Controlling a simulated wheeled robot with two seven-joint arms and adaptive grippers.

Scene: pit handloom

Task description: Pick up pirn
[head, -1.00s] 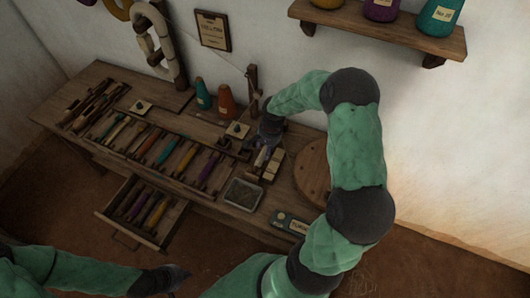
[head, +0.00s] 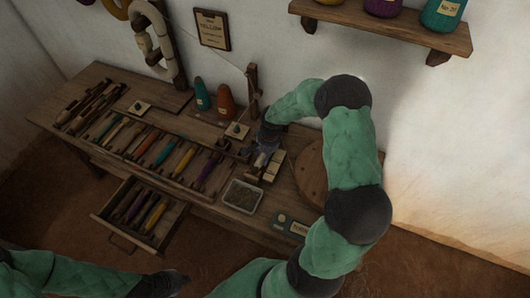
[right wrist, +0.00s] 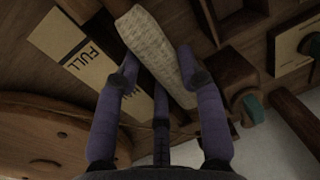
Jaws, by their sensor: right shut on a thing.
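A pirn wound with pale, cream thread (right wrist: 160,48) lies between the purple fingers of my right gripper (right wrist: 160,80) in the right wrist view. The fingers are shut on it. In the head view my right gripper (head: 267,146) is low over the right part of the bench, with the pale pirn (head: 261,159) just below it. Whether the pirn still touches the bench is unclear. My left gripper (head: 170,281) is at the bottom edge of the head view, away from the bench, dark and too small to read.
A rack of coloured pirns (head: 165,150) runs along the bench. An open drawer (head: 123,240) holding several pirns juts out in front. A small grey-filled tray (head: 242,195), a round wooden disc (head: 311,172) and a FULL label (right wrist: 90,62) are near the right gripper. Cones (head: 226,101) stand behind.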

